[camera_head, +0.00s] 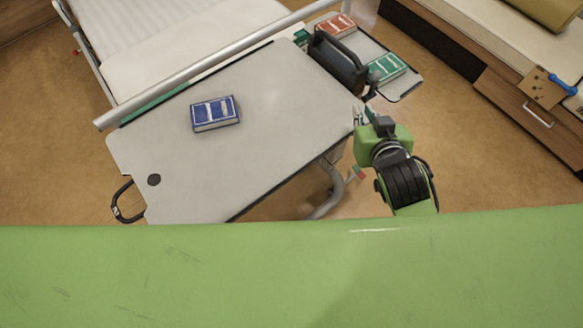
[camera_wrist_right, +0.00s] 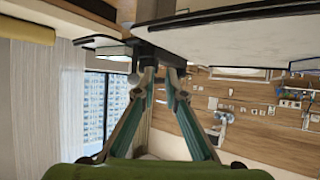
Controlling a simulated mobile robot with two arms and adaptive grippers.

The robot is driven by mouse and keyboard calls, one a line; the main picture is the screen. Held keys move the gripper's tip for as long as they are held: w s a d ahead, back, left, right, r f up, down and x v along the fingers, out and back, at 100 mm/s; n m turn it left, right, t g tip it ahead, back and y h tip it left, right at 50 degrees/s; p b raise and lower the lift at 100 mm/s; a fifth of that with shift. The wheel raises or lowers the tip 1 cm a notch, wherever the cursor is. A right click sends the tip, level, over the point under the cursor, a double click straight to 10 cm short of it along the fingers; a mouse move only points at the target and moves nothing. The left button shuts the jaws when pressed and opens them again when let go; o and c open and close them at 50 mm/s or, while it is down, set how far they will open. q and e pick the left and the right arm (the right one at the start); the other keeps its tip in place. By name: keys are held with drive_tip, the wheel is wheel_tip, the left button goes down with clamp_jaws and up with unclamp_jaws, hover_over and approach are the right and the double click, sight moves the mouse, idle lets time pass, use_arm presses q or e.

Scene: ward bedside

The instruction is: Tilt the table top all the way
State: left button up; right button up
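The grey table top (camera_head: 262,95) shows in the head view, reaching from left of centre to the upper right. Its edge also shows from below in the wrist view (camera_wrist_right: 235,40). A small black part (camera_head: 370,94) sits at its right edge, and a black piece (camera_wrist_right: 150,48) shows at the fingertips in the wrist view. My right gripper (camera_head: 363,114) is at this edge; its fingertips (camera_wrist_right: 160,72) are close together with a small gap, near or touching the black piece. Whether they grip it I cannot tell. My left gripper is out of view.
A blue box (camera_head: 214,112) lies on the table top. A black holder (camera_head: 338,62) stands beside a side tray with a red box (camera_head: 336,25) and a green box (camera_head: 386,67). A bed (camera_head: 175,35) with a rail (camera_head: 215,65) lies behind. A wooden cabinet (camera_head: 510,90) is right.

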drive_tip(key=w+a+r+n+t+y, duration=0.1)
drive_tip(key=w+a+r+t+y, duration=0.15)
drive_tip(key=r, duration=0.45)
drive_tip(key=w+a+r+n+t+y, duration=0.1)
drive_tip(key=w+a+r+t+y, duration=0.2)
drive_tip(key=r, duration=0.4)
drive_tip(key=w+a+r+n+t+y, duration=0.1)
drive_tip(key=a+r+t, duration=0.1)
drive_tip(key=a+r, duration=0.35)
drive_tip(key=s+a+r+n+g+y, duration=1)
drive_tip(key=a+r+n+y, duration=0.35)
drive_tip(key=n+y, duration=0.2)
drive_tip(key=s+a+f+n+g, duration=0.3)
drive_tip(key=s+a+n+g, duration=0.3)
drive_tip(key=g, duration=0.5)
drive_tip(key=g+h, duration=0.1)
drive_tip(key=h, duration=1.7)
approach(285, 180)
drive_tip(key=shift+g, duration=0.25)
drive_tip(key=p+x, duration=0.1)
drive_tip(key=x, duration=0.6)
drive_tip(key=shift+w+a+f+p, duration=0.1)
drive_tip(key=shift+w+f+p, duration=0.05)
drive_tip(key=shift+p, duration=0.25)
